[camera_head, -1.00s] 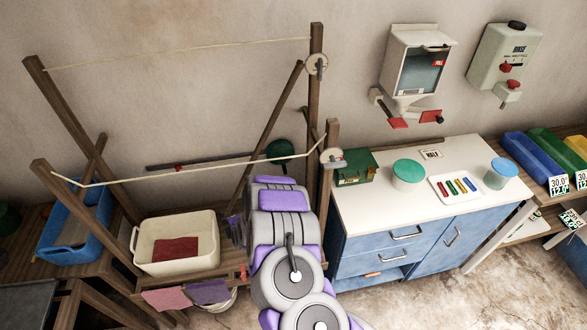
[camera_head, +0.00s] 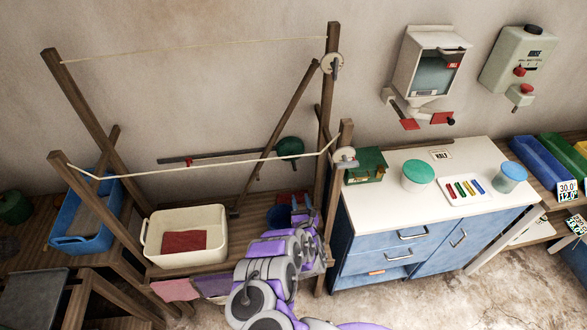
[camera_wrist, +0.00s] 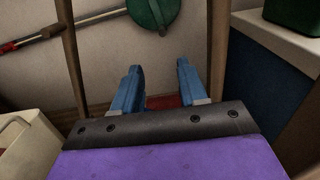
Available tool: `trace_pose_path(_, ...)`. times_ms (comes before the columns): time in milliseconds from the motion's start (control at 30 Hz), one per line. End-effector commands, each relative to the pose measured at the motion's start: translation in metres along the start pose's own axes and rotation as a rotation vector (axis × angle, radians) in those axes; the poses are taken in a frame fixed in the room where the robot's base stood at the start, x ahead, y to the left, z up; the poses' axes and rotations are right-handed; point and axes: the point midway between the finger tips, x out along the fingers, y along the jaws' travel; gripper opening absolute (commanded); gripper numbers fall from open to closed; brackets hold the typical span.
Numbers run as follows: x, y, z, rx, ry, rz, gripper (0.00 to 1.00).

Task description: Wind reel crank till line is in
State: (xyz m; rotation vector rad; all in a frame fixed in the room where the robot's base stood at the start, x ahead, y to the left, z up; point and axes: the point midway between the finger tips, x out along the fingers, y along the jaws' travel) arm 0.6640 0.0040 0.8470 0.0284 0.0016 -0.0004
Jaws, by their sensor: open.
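A pale line (camera_head: 200,168) runs from the near left post to a small white reel (camera_head: 344,156) with a grey crank on the near right post; it sags at its left end. A second pale line (camera_head: 200,48) runs across the far posts to another white reel (camera_head: 332,63) with a grey crank. My gripper is low inside the wooden frame, below and left of the near reel, partly hidden by my arm in the head view. In the wrist view my gripper (camera_wrist: 160,68) has its two blue fingers apart with nothing between them. Neither reel shows there.
A cream tub (camera_head: 185,258) with a red cloth and a blue tub (camera_head: 84,240) stand left. A leaning pole (camera_head: 280,130) and a green round paddle (camera_head: 290,147) are behind the gripper. The blue cabinet (camera_head: 372,270) with its white top stands close right of the frame.

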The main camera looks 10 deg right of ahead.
Motion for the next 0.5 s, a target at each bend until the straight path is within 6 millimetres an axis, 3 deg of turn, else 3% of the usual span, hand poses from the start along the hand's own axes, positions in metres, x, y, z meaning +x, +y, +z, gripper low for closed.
trace_pose_path(167,0.016,-0.003,-0.001,-0.002,-0.006,0.002,0.42)
trace_pose_path(500,0.081,-0.001,-0.001,-0.003,-0.007,0.003,0.42)
